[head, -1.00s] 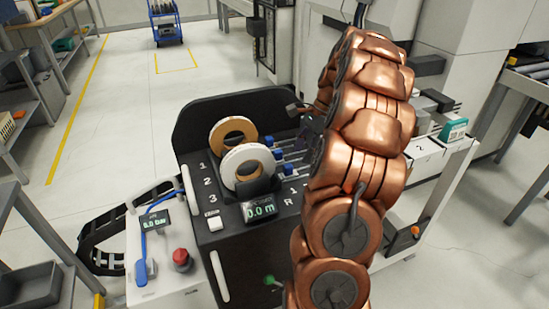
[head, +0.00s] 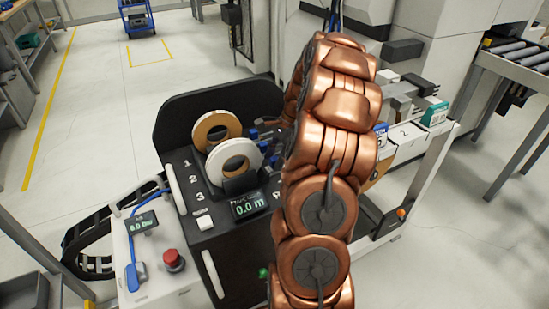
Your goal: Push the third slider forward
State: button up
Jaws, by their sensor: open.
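The black machine panel (head: 215,265) carries the printed numbers 1, 2 and 3 down its left side. Two banding rolls stand on it, a tan-cored roll (head: 211,146) behind and a white roll (head: 231,176) in front. To the right of the rolls are the sliders with blue knobs (head: 254,134), partly hidden by my copper arm. I cannot tell the third slider's position. My gripper is hidden behind my arm, so I cannot see its fingers or whether it touches a slider.
A display reading 0.0 m (head: 250,204) and a white button (head: 204,222) sit at the panel's front. A control box with a red stop button (head: 173,260) stands at the left. White numbered boxes (head: 404,142) are on the right.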

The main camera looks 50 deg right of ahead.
jog(key=shift+f, duration=0.1)
jog(key=shift+c, duration=0.3)
grip_shut()
dwell(0.4)
